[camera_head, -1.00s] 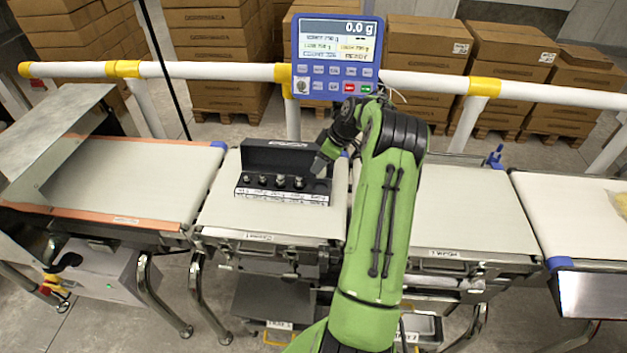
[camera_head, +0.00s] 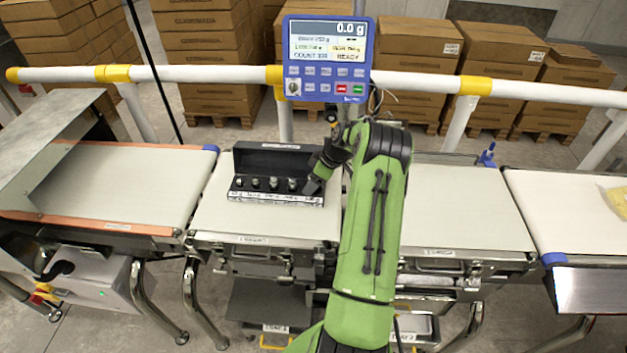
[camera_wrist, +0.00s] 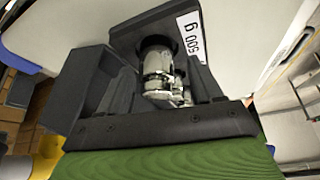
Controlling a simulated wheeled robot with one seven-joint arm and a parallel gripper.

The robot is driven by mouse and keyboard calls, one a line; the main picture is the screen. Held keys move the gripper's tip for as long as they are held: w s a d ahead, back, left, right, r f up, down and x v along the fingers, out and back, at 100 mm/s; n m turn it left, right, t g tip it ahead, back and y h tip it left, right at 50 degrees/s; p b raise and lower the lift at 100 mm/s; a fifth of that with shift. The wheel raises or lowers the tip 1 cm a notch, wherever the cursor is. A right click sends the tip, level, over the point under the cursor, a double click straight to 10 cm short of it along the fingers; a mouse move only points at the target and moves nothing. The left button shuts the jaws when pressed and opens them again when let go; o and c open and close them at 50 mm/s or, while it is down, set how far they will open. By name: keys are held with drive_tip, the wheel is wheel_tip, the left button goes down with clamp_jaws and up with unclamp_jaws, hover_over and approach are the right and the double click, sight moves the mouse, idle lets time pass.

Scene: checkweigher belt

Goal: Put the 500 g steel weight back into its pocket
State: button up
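The 500 g steel weight (camera_wrist: 158,72) shows bright between the two dark fingers of my gripper (camera_wrist: 160,78) in the wrist view. The fingers stand close against both sides of it. Its far end is at a dark round pocket in the black weight case (camera_wrist: 130,36), beside the label reading 500 g (camera_wrist: 191,36). How deep it sits is hard to tell. In the head view my gripper (camera_head: 313,186) is low at the right end of the open case (camera_head: 270,196) and hides that pocket. Several smaller weights (camera_head: 273,183) stand in the case's other pockets.
The case stands on the weighing belt (camera_head: 222,215), with its lid raised at the back. The blue display (camera_head: 327,60) reads 0.0 g. A white and yellow rail (camera_head: 210,74) runs behind. The right belt (camera_head: 465,210) is clear.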

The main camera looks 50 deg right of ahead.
drive_tip(key=shift+r, duration=0.3)
drive_tip(key=v, duration=1.1)
drive_tip(key=a+r+m+g+h, duration=0.1)
drive_tip(key=a+r, duration=0.6)
drive_tip(key=a, duration=0.4)
drive_tip(key=a+r+h, duration=0.1)
drive_tip(key=a+r, duration=0.7)
drive_tip(key=a, duration=0.4)
drive_tip(key=s+a+r+m, duration=0.2)
drive_tip(key=s+a+r, duration=0.1)
drive_tip(key=s+a, duration=0.7)
drive_tip(key=s+a+f+m+t, duration=0.1)
drive_tip(key=s+a, duration=0.3)
drive_tip(key=s, duration=0.5)
drive_tip(key=shift+s+a+f+m+t+p, duration=0.25)
drive_tip(key=shift+f+m+t+p, duration=0.15)
drive_tip(key=shift+f+m+p, duration=0.15)
